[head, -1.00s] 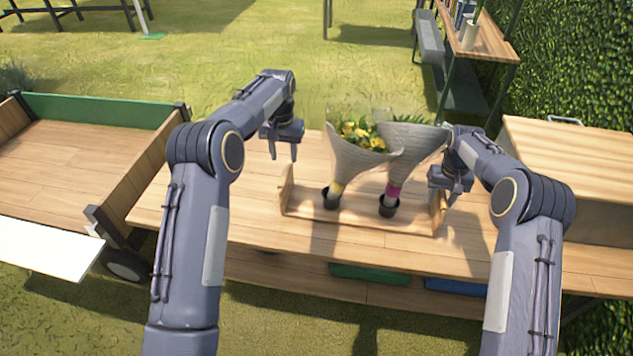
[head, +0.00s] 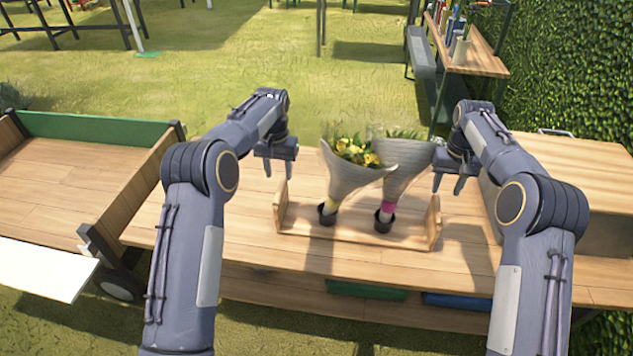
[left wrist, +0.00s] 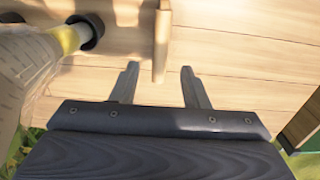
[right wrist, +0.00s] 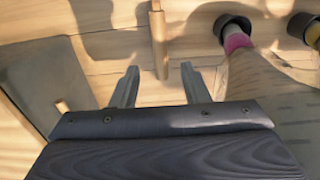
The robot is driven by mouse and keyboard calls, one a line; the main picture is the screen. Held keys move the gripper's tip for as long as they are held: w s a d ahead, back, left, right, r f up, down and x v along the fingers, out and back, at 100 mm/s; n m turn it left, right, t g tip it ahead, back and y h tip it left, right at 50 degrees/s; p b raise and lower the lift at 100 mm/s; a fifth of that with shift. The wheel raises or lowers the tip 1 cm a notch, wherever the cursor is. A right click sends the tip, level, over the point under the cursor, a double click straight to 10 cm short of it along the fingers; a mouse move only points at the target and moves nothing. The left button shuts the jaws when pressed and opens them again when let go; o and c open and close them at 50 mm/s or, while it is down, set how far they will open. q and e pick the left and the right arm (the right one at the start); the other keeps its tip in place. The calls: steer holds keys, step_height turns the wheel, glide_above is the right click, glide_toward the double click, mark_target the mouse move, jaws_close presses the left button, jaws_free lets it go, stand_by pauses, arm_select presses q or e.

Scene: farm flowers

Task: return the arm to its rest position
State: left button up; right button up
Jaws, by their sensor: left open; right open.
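My left gripper (head: 275,168) is open and empty above the table, to the left of the wooden holder (head: 345,240). Its two fingers show apart in the left wrist view (left wrist: 158,88). My right gripper (head: 450,183) is open and empty at the right end of the holder, close to the right bouquet. Its fingers are also apart in the right wrist view (right wrist: 160,88). Two grey-wrapped bouquets stand in the holder's dark cups: the left one (head: 348,178) with yellow flowers and a yellow band, the right one (head: 402,168) with a pink band.
The wooden table (head: 230,240) has bare room in front of the holder. A wooden cart (head: 60,185) stands at the left. A wooden box (head: 575,170) is at the right, near my right arm. A shelf unit (head: 470,55) and a hedge lie behind.

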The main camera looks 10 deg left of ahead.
arm_select(q)
steer(key=shift+r, duration=0.1)
steer(key=s+a+r+n+t+h+p, duration=0.1)
steer(key=s+a+r+t+h+p, duration=0.25)
steer(key=s+r, duration=1.5)
arm_select(e)
steer(key=s+d+r+m+t+y, duration=0.1)
steer(key=s+d+r+t+y, duration=0.25)
steer(key=s+r, duration=1.45)
arm_select(q)
steer(key=s+d+t+p, duration=0.1)
steer(key=s+d, duration=0.1)
steer(key=s, duration=1)
steer(key=s+d+f+t+p, duration=0.1)
steer(key=s+d, duration=0.2)
steer(key=s, duration=0.9)
steer(key=shift+f+n+p, duration=0.3)
steer(key=shift+p, duration=0.1)
arm_select(e)
steer(key=s+a+f+t, duration=0.1)
steer(key=s+a, duration=0.1)
steer(key=s, duration=1)
steer(key=s+a+f+t, duration=0.1)
steer(key=s+a, duration=0.2)
steer(key=s, duration=0.9)
steer(key=shift+s+a+f+m, duration=0.15)
steer(key=shift+s+f+m, duration=0.05)
steer(key=shift+s+m, duration=0.1)
arm_select(q)
steer(key=shift+d, duration=0.1)
